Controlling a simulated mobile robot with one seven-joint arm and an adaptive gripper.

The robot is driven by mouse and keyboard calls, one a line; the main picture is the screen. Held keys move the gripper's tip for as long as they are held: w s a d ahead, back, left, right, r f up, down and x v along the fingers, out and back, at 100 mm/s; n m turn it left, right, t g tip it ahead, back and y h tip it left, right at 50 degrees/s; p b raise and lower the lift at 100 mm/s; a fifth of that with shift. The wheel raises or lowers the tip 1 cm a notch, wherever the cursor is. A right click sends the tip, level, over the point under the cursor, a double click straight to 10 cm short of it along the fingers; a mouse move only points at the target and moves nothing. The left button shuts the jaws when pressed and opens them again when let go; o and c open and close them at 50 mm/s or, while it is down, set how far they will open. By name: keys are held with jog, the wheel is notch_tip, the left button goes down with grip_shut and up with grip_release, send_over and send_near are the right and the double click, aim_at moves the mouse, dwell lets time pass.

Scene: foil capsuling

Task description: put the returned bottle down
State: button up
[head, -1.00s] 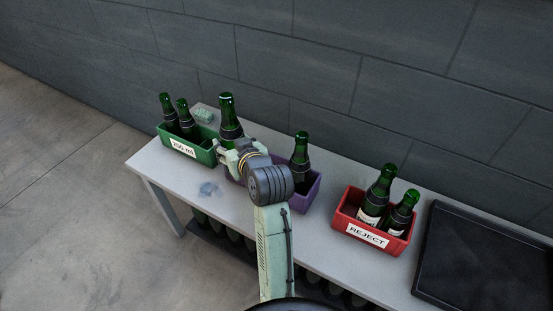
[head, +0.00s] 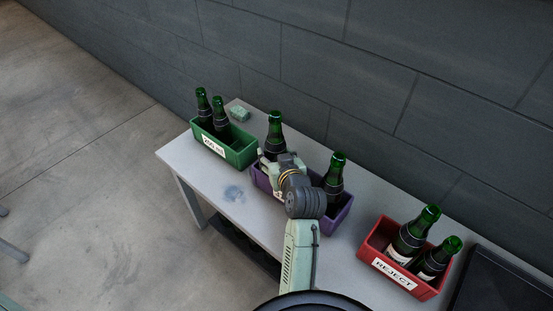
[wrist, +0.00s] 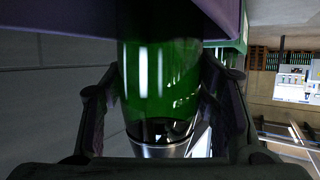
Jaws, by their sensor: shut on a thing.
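The held bottle (head: 275,136) is dark green with a dark band and stands upright at the left end of the purple crate (head: 340,222). My gripper (head: 268,160) is shut around the bottle's body. In the wrist view the green glass (wrist: 160,85) sits between both fingers of my gripper (wrist: 165,110). The purple crate wall (wrist: 60,12) hides the bottle's lower end, so I cannot tell whether its base touches the crate floor. Another green bottle (head: 334,180) stands at the right end of the purple crate.
A green crate (head: 240,157) with two bottles stands close to the left. A red REJECT crate (head: 372,243) with two bottles is to the right, near a dark panel (head: 495,285). A pale green block (head: 239,113) lies at the back.

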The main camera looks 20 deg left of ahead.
jog(key=shift+f, duration=0.7)
jog(key=shift+f, duration=0.2)
jog(key=o, duration=1.3)
